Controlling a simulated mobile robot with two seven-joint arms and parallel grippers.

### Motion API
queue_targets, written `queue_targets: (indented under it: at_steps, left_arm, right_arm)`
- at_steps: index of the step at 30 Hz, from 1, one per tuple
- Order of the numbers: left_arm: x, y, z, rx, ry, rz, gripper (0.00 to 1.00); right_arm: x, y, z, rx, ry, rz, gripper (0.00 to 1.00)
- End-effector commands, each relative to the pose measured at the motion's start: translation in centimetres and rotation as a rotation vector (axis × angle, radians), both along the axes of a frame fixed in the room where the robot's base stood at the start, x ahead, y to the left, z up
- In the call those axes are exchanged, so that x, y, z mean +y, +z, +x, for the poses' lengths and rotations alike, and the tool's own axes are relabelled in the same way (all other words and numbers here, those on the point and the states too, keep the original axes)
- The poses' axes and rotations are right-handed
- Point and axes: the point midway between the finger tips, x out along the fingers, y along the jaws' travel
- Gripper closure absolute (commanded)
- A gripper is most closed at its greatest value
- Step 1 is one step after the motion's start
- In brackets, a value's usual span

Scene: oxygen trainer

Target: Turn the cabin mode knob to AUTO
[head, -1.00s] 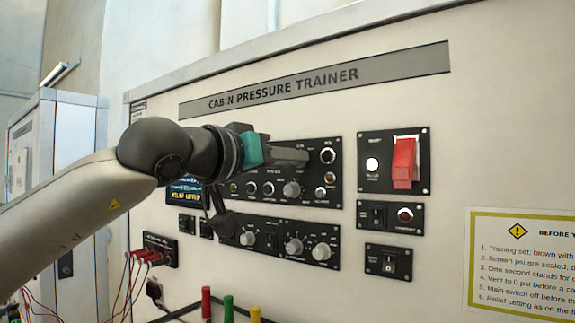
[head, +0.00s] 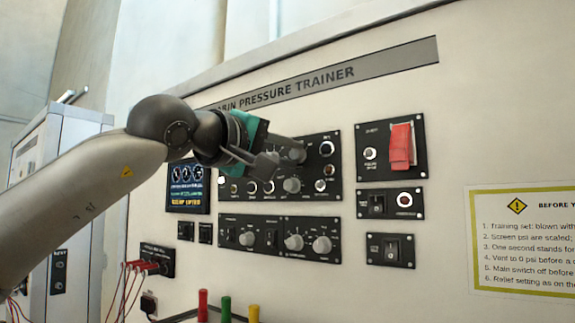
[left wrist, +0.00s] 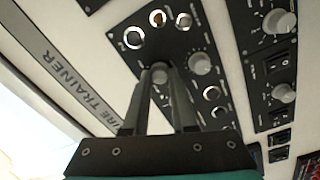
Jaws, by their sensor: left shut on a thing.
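My left gripper (head: 282,150) reaches in from the left to the upper black panel (head: 334,178) of the cabin pressure trainer. It is shut on a grey knob in the panel's upper row. In the left wrist view the two fingertips close around this knob (left wrist: 159,72); its face and pointer are mostly hidden. The label by it is too small to read, so I cannot tell its setting or confirm that it is the cabin mode knob. A second grey knob (head: 292,185) sits just below, clear of the fingers. My right gripper is not in view.
A red guarded switch (head: 402,146) stands to the right. A lower panel carries more knobs (head: 294,242). A lit display (head: 187,187) is left of my gripper. Red cables (head: 148,266) and coloured handles (head: 226,308) are below. The wall between the panels and the notice is clear.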

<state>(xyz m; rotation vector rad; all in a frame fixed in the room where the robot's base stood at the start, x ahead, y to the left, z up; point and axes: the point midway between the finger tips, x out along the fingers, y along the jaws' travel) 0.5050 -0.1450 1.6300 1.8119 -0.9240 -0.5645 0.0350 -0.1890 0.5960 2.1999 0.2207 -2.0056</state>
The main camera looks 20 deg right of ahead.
Motion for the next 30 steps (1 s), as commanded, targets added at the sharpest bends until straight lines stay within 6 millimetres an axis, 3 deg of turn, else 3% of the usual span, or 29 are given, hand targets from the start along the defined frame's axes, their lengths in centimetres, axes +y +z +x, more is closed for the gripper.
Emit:
queue_targets:
  at_steps: [18,30]
  left_arm:
    - [0.1,-0.1,0.0,0.421,0.000,-0.332,1.00]
    - [0.0,-0.1,0.0,0.548,0.000,-0.431,1.00]
  right_arm:
    - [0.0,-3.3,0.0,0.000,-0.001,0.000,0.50]
    - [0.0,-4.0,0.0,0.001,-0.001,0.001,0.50]
